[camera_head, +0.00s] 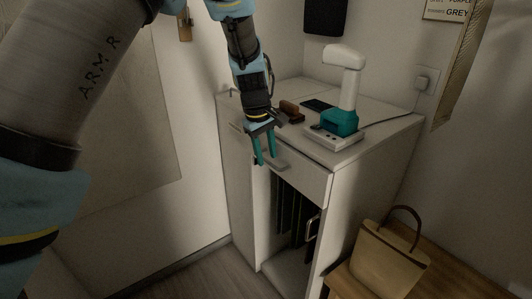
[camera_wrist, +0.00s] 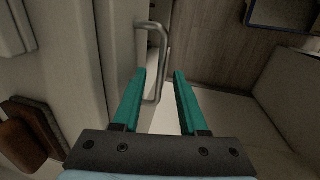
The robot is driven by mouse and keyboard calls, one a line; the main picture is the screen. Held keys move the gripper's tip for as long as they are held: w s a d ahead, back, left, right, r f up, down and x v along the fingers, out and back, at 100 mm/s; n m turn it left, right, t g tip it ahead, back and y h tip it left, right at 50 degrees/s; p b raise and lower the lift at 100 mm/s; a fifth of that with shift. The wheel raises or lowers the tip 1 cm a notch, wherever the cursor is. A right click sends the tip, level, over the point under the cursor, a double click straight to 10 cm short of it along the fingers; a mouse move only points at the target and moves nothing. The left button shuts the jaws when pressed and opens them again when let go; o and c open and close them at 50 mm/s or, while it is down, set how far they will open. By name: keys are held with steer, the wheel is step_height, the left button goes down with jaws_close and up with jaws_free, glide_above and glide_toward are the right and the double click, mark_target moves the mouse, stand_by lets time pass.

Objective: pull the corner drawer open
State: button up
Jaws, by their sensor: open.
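The white corner cabinet has a drawer (camera_head: 306,184) at its top, whose front looks about flush with the cabinet. My gripper (camera_head: 266,161) points down just in front of the drawer front, its two teal fingers apart and empty. In the wrist view, a metal bar handle (camera_wrist: 165,62) stands out from a pale front (camera_wrist: 118,45) on the left. My gripper (camera_wrist: 160,72) has one finger on each side of the handle's outer bar in that picture. I see no clear contact. In the head view the fingers partly cover the handle area.
A white and teal device (camera_head: 340,121), a brown block (camera_head: 291,109) and a dark flat object (camera_head: 316,104) are on the cabinet top. Below the drawer is an open compartment with dark upright items (camera_head: 288,210). A tan bag (camera_head: 385,262) stands on a wooden surface at the right.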

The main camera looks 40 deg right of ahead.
steer(key=shift+f, duration=0.15)
steer(key=shift+c, duration=0.3)
jaws_close()
stand_by(1.1)
